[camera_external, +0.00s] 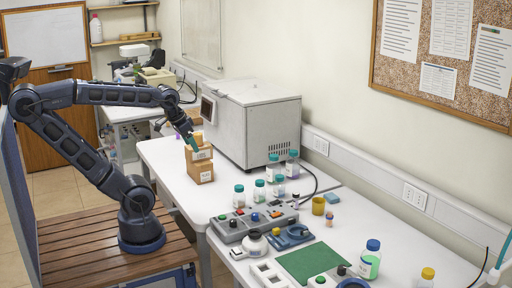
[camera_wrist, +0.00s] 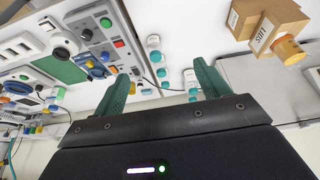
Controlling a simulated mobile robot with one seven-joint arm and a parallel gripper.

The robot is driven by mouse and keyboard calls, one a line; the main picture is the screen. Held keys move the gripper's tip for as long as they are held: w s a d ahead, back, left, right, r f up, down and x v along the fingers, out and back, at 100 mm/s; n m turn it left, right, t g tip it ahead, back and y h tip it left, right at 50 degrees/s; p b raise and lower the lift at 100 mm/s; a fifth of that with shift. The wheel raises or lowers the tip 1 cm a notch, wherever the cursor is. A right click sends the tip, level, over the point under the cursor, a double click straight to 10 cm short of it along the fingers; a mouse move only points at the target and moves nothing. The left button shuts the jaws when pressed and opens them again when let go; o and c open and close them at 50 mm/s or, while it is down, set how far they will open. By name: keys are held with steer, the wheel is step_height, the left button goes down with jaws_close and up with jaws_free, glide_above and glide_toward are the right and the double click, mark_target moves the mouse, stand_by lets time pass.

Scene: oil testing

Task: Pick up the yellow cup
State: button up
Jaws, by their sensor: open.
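The yellow cup (camera_external: 318,205) stands upright on the white table, behind the grey control panel (camera_external: 253,221) and in front of the wall.
Several teal-capped bottles (camera_external: 259,190) stand between the boxes and the cup. A large grey machine (camera_external: 250,123) stands at the back. A green mat (camera_external: 312,262) lies in front.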

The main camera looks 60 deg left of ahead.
steer(key=w+d+r+n+g+h, duration=0.1)
steer(key=w+d+n, duration=0.1)
steer(key=w, duration=0.5)
steer(key=w+d+r+n, duration=0.2)
steer(key=w+n, duration=0.1)
steer(key=w, duration=0.4)
steer(key=n+g, duration=0.4)
steer(key=n, duration=0.7)
glide_above(319, 206)
steer(key=w+a, duration=0.2)
steer(key=a, duration=0.2)
step_height(319, 206, down, 22)
steer(key=shift+h, duration=0.4)
steer(key=f, duration=0.2)
steer(key=d+f, duration=0.1)
steer(key=f, duration=0.1)
steer(key=shift+f, duration=0.3)
steer(key=f, duration=0.2)
steer(key=d+f, duration=0.1)
steer(key=f, duration=0.1)
steer(key=shift+s, duration=0.3)
steer(key=shift+f, duration=0.6)
steer(key=c, duration=1)
